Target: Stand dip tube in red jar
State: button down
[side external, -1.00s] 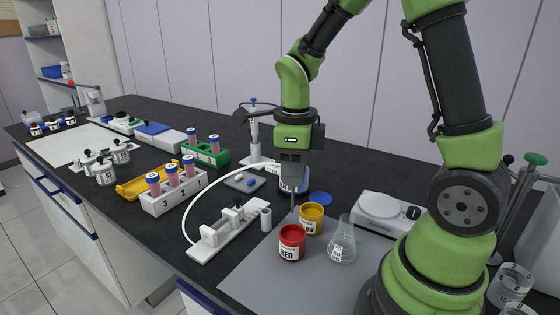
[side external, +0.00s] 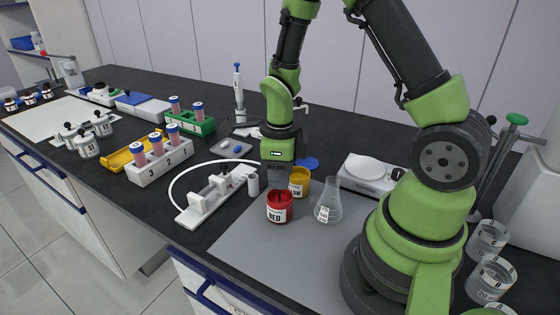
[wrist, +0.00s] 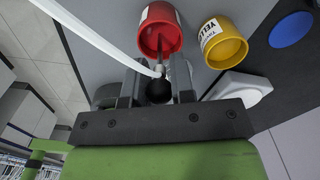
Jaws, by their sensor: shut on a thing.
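The red jar (side external: 279,208), labelled RED, stands open on the grey mat in front of the yellow jar (side external: 300,182). Both jars also show at the top of the wrist view, the red one (wrist: 146,14) nearer my fingers. My gripper (side external: 275,180) points down just behind and above the red jar. In the wrist view my gripper (wrist: 158,88) is shut on the dip tube (wrist: 160,47), a thin dark rod with a black rounded upper end. Its far end reaches into the red jar's mouth. Whether it touches the bottom is hidden.
A glass flask (side external: 328,202) stands right of the red jar. A white fixture (side external: 215,195) with a curved white hose (side external: 184,176) lies to the left. A white balance (side external: 368,172) and blue disc (side external: 306,163) are behind. The mat's front is clear.

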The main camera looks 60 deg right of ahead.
jog(key=shift+f, duration=0.45)
jog(key=shift+c, duration=2.1)
grip_release()
jog(key=shift+r, duration=0.1)
jog(key=shift+r, duration=3.45)
